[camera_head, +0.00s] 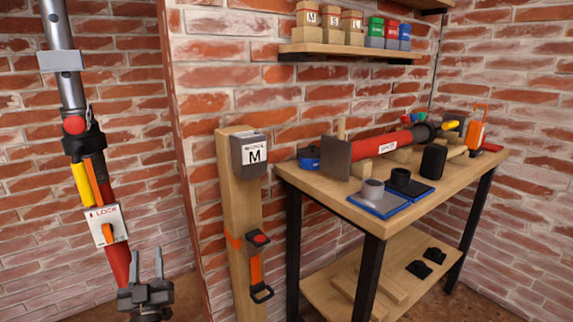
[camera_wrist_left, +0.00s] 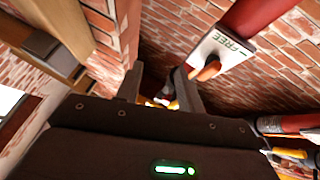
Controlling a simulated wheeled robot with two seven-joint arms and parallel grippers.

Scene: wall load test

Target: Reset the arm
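My left gripper (camera_head: 147,262) is at the bottom left of the head view, with its two fingers pointing up and apart. It is open and looks empty. In the left wrist view the fingers (camera_wrist_left: 160,88) also stand apart, with only distant things showing in the gap. The gripper is just right of the lower end of a red and grey prop (camera_head: 118,262), with no clear contact. A plate marked FREE (camera_wrist_left: 220,50) shows in the wrist view. My right gripper is in neither view.
A workbench (camera_head: 330,185) at right holds a red SPARE prop (camera_head: 372,146), blue trays and tools. A shelf (camera_head: 350,48) with boxes hangs above.

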